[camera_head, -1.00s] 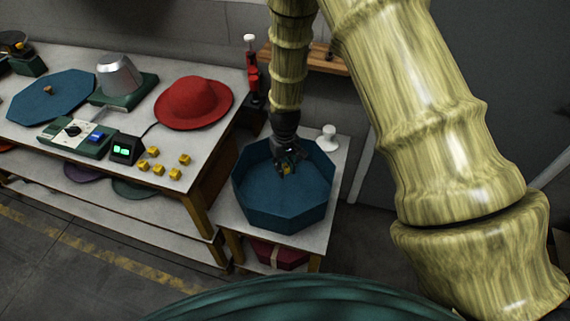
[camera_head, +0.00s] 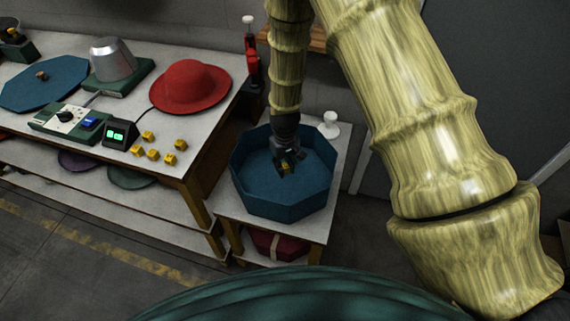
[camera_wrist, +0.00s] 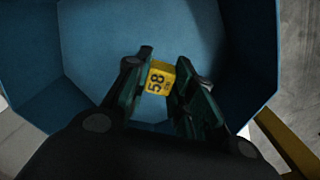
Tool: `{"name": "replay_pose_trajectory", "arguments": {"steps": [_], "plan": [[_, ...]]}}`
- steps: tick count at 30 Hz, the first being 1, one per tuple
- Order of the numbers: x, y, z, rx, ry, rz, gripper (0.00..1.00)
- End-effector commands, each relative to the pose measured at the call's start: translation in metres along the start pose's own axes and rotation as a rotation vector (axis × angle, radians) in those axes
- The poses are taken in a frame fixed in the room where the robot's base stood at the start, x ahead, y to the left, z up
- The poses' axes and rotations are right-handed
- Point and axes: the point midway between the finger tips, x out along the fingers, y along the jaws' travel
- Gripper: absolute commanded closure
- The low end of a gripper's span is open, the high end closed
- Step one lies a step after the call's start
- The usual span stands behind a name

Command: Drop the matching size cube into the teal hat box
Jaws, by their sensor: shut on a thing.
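The teal hat box (camera_head: 262,195) is an open eight-sided box on a small side table. My gripper (camera_head: 287,165) points down inside its opening, apart from the side walls. The gripper is shut on a yellow cube (camera_head: 284,169). In the wrist view the cube (camera_wrist: 158,77), marked 58, sits between the two fingertips, with the teal floor and walls (camera_wrist: 252,50) of the box around it. I cannot tell how far the cube is above the floor. Several other yellow cubes (camera_head: 168,159) lie on the workbench to the left.
The workbench (camera_head: 200,140) holds a red hat (camera_head: 190,87), a metal hat form (camera_head: 112,60), a teal lid (camera_head: 45,82), a control box (camera_head: 68,122) and a small green-lit display (camera_head: 119,134), its digits unreadable. A white stand (camera_head: 329,126) is behind the box. A red box (camera_head: 276,246) is below.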

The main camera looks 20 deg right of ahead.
Motion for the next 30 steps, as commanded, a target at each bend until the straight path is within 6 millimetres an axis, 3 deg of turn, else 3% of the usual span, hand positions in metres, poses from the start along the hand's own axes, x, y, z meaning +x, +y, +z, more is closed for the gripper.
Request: {"name": "replay_pose_trajectory", "arguments": {"steps": [30], "plan": [[0.079, 0.000, 0.000, 0.000, 0.000, 0.000, 0.86]]}}
